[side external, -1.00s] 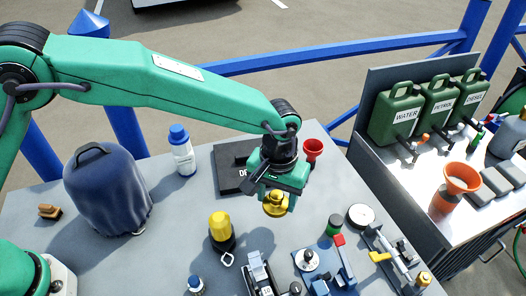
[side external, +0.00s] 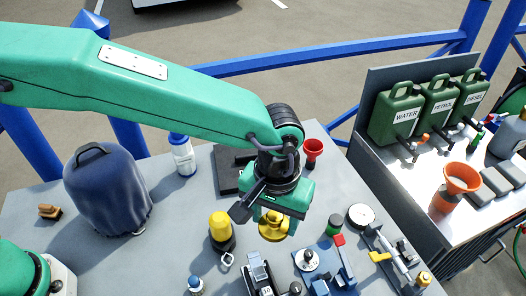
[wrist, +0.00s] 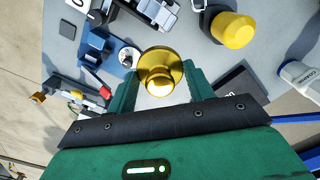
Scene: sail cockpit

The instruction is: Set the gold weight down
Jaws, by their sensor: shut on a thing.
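The gold weight (side external: 272,226) is a round, shiny disc with a knob on top. It also shows in the wrist view (wrist: 161,66), between the two green fingers. My gripper (side external: 273,222) points down over the grey table and is shut on the gold weight; in the wrist view the fingers (wrist: 164,92) flank its knob. The weight is upright and low over the table. I cannot tell whether its base touches the surface.
A blue device (side external: 322,262) and a black-and-grey fitting (side external: 260,276) are in front.

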